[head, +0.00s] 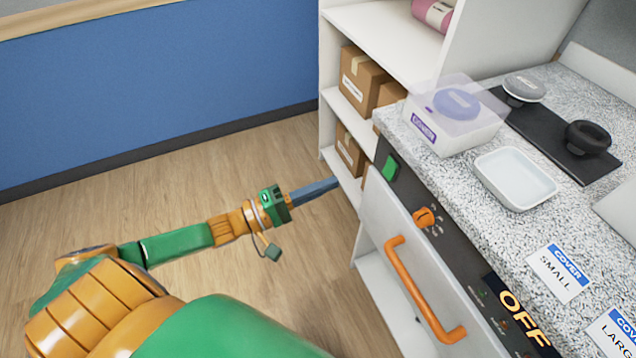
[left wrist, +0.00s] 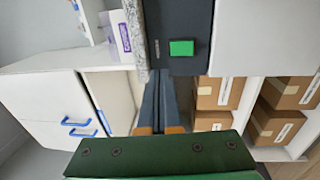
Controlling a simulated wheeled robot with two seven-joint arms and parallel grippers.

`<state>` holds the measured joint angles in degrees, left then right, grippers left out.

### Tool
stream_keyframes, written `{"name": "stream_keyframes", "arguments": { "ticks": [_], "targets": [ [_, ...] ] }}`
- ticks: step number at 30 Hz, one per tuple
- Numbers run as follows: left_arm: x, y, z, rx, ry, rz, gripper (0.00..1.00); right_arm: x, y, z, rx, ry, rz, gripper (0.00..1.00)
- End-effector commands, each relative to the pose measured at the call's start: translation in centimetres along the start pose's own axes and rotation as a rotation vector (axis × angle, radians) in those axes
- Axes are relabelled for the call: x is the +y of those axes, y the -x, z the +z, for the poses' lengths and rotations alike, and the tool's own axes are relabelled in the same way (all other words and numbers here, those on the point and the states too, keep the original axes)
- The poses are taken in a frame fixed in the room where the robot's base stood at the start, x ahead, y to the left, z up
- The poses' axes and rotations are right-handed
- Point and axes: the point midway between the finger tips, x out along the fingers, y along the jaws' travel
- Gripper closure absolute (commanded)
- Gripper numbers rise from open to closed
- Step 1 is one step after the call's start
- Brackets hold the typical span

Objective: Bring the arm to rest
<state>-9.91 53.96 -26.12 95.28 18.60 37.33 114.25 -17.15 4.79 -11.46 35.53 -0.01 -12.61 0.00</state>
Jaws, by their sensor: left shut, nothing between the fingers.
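My left arm comes in from the lower left of the head view. Its gripper (head: 334,182) is shut and empty, with dark blue-grey fingers together, pointing right toward the shelf and counter front. In the left wrist view the shut fingers (left wrist: 161,80) point at the dark panel with a green button (left wrist: 181,48). The same green button (head: 390,168) shows in the head view, right of the fingertips. I cannot tell whether the fingertips touch anything. My right gripper is not in view.
A white shelf (head: 385,35) holds cardboard boxes (head: 362,80). The wooden floor at left is clear.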

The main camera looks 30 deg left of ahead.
Motion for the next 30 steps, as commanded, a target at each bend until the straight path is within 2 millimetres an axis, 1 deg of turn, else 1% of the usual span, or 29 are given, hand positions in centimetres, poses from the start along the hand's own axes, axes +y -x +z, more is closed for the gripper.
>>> {"name": "stream_keyframes", "arguments": {
  "ticks": [1, 5, 17, 19, 20, 22, 23, 24, 25, 26, 27, 28, 29, 30],
  "targets": [
    [0.1, 0.5, 0.0, 0.001, 0.001, -0.003, 1.0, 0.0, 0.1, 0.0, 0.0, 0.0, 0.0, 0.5],
    [0.3, 1.1, 0.0, 0.0, -0.001, -0.001, 1.0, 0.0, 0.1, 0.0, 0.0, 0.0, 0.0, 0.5],
    [0.3, 1.1, 0.0, 0.0, -0.001, 0.0, 1.0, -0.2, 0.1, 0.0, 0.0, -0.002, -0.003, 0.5],
    [-0.1, 1.2, -0.3, 0.017, -0.023, -0.014, 1.0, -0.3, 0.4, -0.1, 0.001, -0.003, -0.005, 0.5],
    [-0.7, 1.3, -0.8, 0.041, -0.058, -0.037, 1.0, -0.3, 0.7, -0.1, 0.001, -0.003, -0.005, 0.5],
    [-3.7, 2.3, -2.7, 0.135, -0.214, -0.159, 1.0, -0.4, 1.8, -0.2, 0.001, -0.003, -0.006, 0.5],
    [-5.7, 3.2, -3.6, 0.18, -0.303, -0.246, 1.0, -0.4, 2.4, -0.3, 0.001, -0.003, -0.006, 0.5],
    [-9.0, 5.0, -4.5, 0.226, -0.431, -0.396, 1.0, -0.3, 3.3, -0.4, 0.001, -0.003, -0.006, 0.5],
    [-11.7, 6.8, -4.8, 0.237, -0.522, -0.525, 1.0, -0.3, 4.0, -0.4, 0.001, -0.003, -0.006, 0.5],
    [-14.3, 8.7, -4.5, 0.227, -0.607, -0.657, 1.0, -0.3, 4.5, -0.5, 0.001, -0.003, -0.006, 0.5],
    [-17.6, 11.4, -3.6, 0.18, -0.699, -0.827, 1.0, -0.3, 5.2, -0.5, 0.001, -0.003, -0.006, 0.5],
    [-19.8, 13.5, -2.4, 0.123, -0.755, -0.947, 1.0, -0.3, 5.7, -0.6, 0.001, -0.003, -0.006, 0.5],
    [-21.8, 15.6, -0.8, 0.049, -0.8, -1.056, 1.0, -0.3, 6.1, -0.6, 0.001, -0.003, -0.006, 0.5],
    [-24.0, 18.3, 1.6, -0.068, -0.843, -1.183, 1.0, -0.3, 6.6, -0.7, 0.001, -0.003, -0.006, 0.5]
  ]
}}
